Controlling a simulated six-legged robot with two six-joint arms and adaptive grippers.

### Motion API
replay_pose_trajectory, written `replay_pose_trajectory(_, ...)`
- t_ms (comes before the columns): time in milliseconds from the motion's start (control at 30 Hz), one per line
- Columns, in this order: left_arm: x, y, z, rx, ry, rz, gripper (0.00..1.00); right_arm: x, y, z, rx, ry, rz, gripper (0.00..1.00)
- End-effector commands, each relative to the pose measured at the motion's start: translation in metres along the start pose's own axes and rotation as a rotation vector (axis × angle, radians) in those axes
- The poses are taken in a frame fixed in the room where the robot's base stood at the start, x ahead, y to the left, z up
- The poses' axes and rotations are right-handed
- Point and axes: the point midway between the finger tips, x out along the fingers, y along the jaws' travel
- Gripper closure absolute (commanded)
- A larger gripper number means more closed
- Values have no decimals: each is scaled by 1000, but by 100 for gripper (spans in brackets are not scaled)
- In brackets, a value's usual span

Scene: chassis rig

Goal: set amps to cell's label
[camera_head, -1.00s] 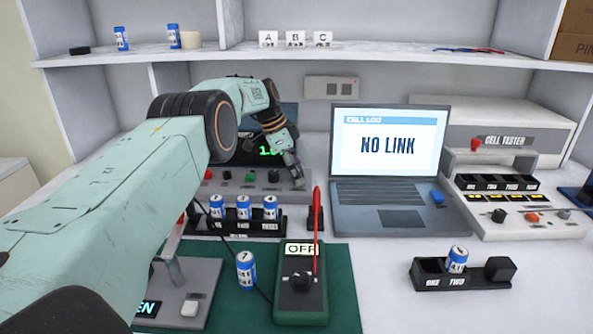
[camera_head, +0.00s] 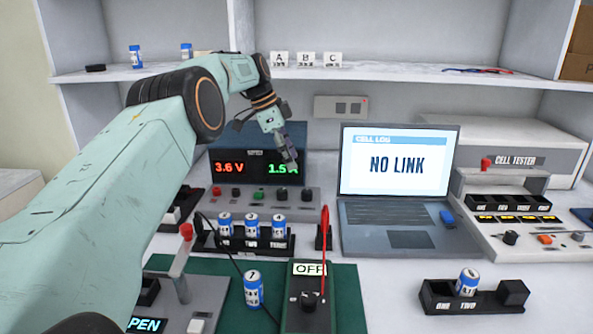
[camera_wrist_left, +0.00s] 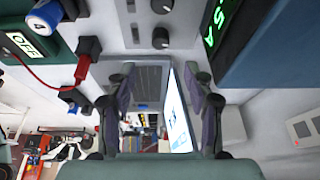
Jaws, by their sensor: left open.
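The power supply (camera_head: 255,150) stands at the back, its display reading 3.6 V in red and 1.5 A in green, the A partly covered by my fingers. Its front panel carries a red and a green post and dark knobs, one (camera_head: 280,194) right of the green post. My left gripper (camera_head: 290,160) is open and empty, above the panel in front of the display's right side. The left wrist view shows its spread fingers (camera_wrist_left: 161,110) and two knobs (camera_wrist_left: 160,38). A blue-white cell (camera_head: 254,290) stands on the green mat; its small print is unreadable. My right gripper is out of view.
Three cells stand in a black rack (camera_head: 225,244). A multimeter (camera_head: 308,312) reads OFF, with a red probe upright beside it. A laptop (camera_head: 395,170) shows NO LINK. Another cell (camera_head: 467,282) sits in a two-slot holder. The cell tester (camera_head: 520,215) is right.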

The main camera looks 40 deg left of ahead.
Motion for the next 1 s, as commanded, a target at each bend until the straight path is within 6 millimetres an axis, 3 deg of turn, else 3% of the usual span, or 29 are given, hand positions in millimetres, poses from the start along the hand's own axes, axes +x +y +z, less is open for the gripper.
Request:
replay_pose_trajectory(133,-11,0,0,-1,1,0,48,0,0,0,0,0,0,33)
replay_pose_trajectory(567,-18,0,-2,0,1,0,48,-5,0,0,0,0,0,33)
replay_pose_trajectory(767,-40,12,-34,33,-26,37,48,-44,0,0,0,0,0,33)
replay_pose_trajectory(867,-38,24,-42,43,-91,67,48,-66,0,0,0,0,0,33)
replay_pose_trajectory(1000,-28,34,-43,-81,-218,46,48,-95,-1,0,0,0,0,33)
